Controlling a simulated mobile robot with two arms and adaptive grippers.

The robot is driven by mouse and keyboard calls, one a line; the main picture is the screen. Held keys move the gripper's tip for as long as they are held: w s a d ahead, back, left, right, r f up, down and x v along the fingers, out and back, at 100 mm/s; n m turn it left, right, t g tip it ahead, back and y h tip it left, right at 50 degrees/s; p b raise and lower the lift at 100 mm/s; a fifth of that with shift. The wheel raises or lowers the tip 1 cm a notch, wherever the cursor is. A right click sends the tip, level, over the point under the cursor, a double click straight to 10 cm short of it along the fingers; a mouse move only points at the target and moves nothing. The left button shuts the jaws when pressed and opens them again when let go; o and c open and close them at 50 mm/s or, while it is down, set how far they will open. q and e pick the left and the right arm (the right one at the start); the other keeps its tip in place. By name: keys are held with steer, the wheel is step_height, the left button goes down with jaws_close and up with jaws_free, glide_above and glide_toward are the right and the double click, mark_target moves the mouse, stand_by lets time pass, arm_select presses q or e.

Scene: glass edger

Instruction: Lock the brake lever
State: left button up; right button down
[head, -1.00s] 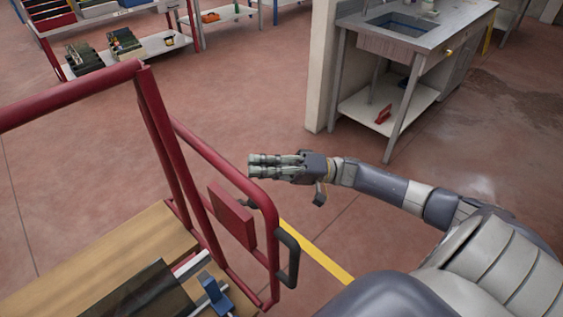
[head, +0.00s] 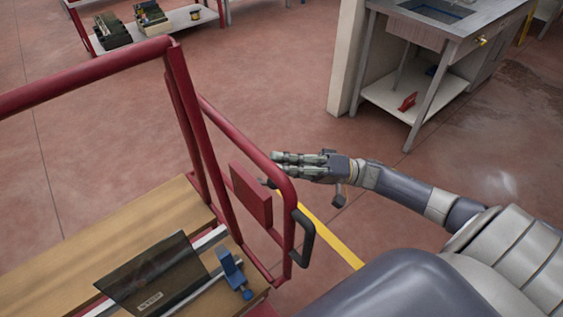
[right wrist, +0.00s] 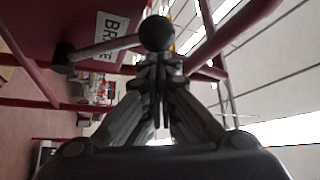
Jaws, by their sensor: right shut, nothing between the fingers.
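The brake lever shows in the right wrist view as a pale rod (right wrist: 105,47) with a round black knob (right wrist: 157,33). It sits in front of a red plate (right wrist: 75,20) with a white label, partly hidden, reading "BR…E". In the head view the red plate (head: 251,195) is on the cart's end frame, with the dark knob (head: 266,183) at its right edge. My right gripper (head: 274,162) is shut and empty, just above the knob in the head view. In the wrist view its fingertips (right wrist: 158,62) are right by the knob; contact cannot be told. My left gripper is out of view.
The red cart frame (head: 207,150) has a black handle (head: 304,240) near my arm. A dark glass pane (head: 155,275) and a blue clamp (head: 231,270) lie on its wooden deck (head: 120,235). A sink bench (head: 440,70) stands behind; open floor lies between.

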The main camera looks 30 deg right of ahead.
steer(key=shift+s+f+n, duration=0.25)
steer(key=shift+n, duration=0.15)
steer(key=shift+s+f+y+b, duration=0.1)
steer(key=shift+y+b, duration=0.2)
steer(key=shift+b, duration=0.2)
steer(key=shift+s+d+f+n+g+y+b, duration=0.15)
steer(key=shift+s+f+n+g+y+b, duration=0.4)
steer(key=shift+s+f+n+b, duration=0.55)
steer(key=shift+s+d+f+n+g+y+b, duration=0.15)
steer(key=shift+s+f+n+g+y+b, duration=0.2)
steer(key=shift+s+f+n+y+b, duration=0.65)
steer(key=shift+w+r+h+b, duration=0.1)
steer(key=shift+w+h+b, duration=0.15)
steer(key=shift+h+b, duration=0.1)
